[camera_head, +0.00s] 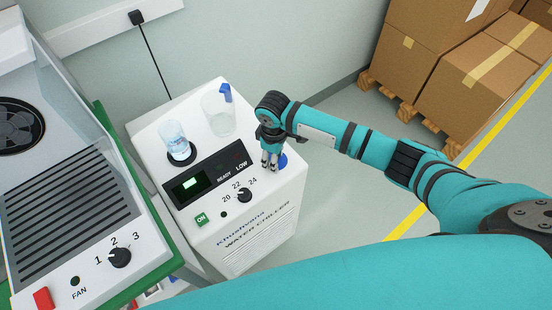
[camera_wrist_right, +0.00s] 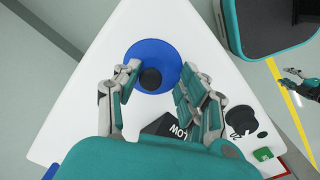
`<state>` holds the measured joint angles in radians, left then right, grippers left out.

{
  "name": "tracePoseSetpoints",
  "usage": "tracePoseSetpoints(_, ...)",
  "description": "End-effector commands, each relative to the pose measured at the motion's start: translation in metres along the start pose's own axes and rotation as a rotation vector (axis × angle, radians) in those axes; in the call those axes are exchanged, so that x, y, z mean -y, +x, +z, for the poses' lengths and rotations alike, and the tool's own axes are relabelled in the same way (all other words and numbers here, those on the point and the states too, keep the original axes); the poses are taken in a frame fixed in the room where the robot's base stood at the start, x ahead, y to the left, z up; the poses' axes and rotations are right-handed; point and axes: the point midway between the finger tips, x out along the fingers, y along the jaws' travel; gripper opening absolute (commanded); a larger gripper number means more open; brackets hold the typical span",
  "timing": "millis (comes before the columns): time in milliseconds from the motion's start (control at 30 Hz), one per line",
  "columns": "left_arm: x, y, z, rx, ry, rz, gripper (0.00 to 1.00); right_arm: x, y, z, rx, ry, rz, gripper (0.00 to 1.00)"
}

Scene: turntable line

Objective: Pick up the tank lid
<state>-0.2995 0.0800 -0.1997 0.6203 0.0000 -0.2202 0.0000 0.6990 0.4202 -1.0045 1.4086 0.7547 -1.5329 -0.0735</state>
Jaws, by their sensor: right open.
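The tank lid is a round blue disc with a black knob (camera_wrist_right: 151,79), lying on the white top of the water chiller in the right wrist view. In the head view only a blue part of the lid (camera_head: 283,161) shows beside my fingers, near the chiller's right edge. My right gripper (camera_head: 270,165) points down over the lid. In the wrist view its open fingers (camera_wrist_right: 158,76) are on either side of the knob, with a gap to it. My left gripper (camera_wrist_right: 299,83) seems to show small at the wrist view's right edge; its jaw state is unclear.
A fan unit (camera_head: 75,190) stands left; cardboard boxes (camera_head: 470,90) stand right.

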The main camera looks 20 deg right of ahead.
Motion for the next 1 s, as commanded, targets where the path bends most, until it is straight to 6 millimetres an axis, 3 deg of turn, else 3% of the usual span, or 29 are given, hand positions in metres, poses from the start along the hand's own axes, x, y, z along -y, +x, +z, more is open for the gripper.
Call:
tracePoseSetpoints(33, 0.000, 0.000, 0.000, 0.000, 0.000, 0.000, 0.40, 0.000, 0.002, 0.001, 0.004, 0.000, -0.001, 0.27)
tracePoseSetpoints(267, 0.000, 0.000, 0.000, 0.000, 0.000, 0.000, 0.40, 0.002, 0.003, 0.002, 0.007, 0.000, -0.003, 0.00)
tracePoseSetpoints(800, 0.000, 0.001, 0.001, 0.001, 0.001, 0.000, 0.40, 0.004, 0.005, 0.004, 0.012, -0.003, -0.008, 0.00)
tracePoseSetpoints(1000, 0.000, 0.003, 0.001, 0.001, 0.001, 0.000, 0.40, 0.003, -0.007, 0.003, 0.008, -0.002, -0.007, 0.00)
